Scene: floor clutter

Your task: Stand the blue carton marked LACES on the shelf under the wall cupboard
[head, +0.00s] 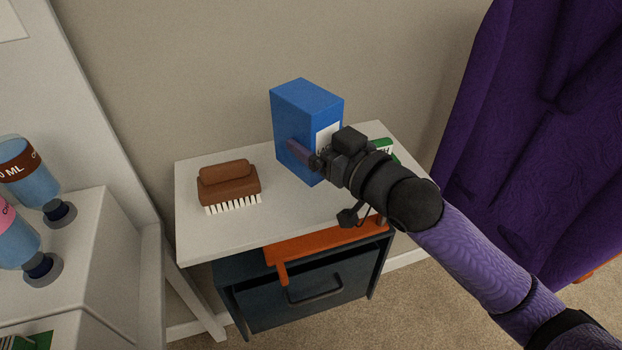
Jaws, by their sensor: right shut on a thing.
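The blue carton (297,118) is upright over the back of a small white-topped stand (225,235). A white label shows on its right face, but my gripper covers most of it and I cannot read the word. My right gripper (307,157) is shut on the carton from the front right. Part of the gripper is hidden by its own wrist. Whether the carton's base touches the white top I cannot tell. No wall cupboard can be made out for sure. My left gripper is not in view.
A brown brush (228,185) lies on the white top, left of the carton. A green item (383,146) lies behind my wrist. A dark drawer unit (300,295) is below.

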